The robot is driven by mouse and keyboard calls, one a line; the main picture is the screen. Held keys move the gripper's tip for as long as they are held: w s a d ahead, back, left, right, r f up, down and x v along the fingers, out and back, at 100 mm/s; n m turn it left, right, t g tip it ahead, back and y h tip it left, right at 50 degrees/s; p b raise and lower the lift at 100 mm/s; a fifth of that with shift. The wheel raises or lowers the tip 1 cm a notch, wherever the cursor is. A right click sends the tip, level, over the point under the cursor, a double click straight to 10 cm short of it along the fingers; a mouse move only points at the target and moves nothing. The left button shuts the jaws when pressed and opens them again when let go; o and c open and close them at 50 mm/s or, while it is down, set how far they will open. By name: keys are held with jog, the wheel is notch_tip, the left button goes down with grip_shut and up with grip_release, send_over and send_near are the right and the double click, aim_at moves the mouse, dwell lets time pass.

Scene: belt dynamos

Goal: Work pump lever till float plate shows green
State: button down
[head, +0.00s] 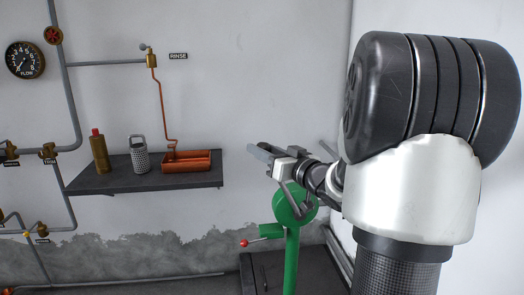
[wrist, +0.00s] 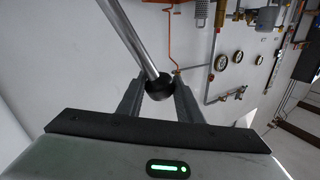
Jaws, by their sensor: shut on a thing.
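A green pump (head: 292,235) stands in the lower middle of the head view, with a round green head on an upright post. My gripper (head: 262,152) is above the pump head. In the wrist view, a bare metal rod, the pump lever (wrist: 135,40), ends in a black ball knob (wrist: 158,88). The fingers of my gripper (wrist: 160,95) are shut on this knob. The lever's lower end is not clear in the head view. I cannot make out the float plate in either view.
A dark shelf (head: 95,183) on the left wall bears a brown bottle (head: 100,154), a grater (head: 139,155) and an orange tray (head: 186,168). Pipes, a FLOW gauge (head: 25,60) and a red valve wheel (head: 53,36) line the wall. A dark bench top lies below the pump.

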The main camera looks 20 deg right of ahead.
jog(key=shift+s+d+r, duration=0.1)
jog(key=shift+d+r, duration=0.25)
jog(key=shift+d, duration=0.1)
jog(key=s+d+m+t+h+p, duration=0.2)
jog(key=d+m, duration=0.4)
jog(key=d, duration=0.5)
jog(key=s+d+f+m+t+h+p, duration=0.1)
jog(key=s+d+m+t+p, duration=0.2)
jog(key=d+m, duration=0.4)
jog(key=shift+s+d+h, duration=0.4)
jog(key=shift+s+d, duration=0.35)
jog(key=shift+d, duration=1.35)
jog(key=shift+f, duration=0.1)
jog(key=c, duration=1.3)
grip_release()
jog(key=shift+d, duration=0.1)
jog(key=v, duration=1.7)
jog(key=shift+s+f, duration=0.1)
jog(key=shift+s, duration=0.1)
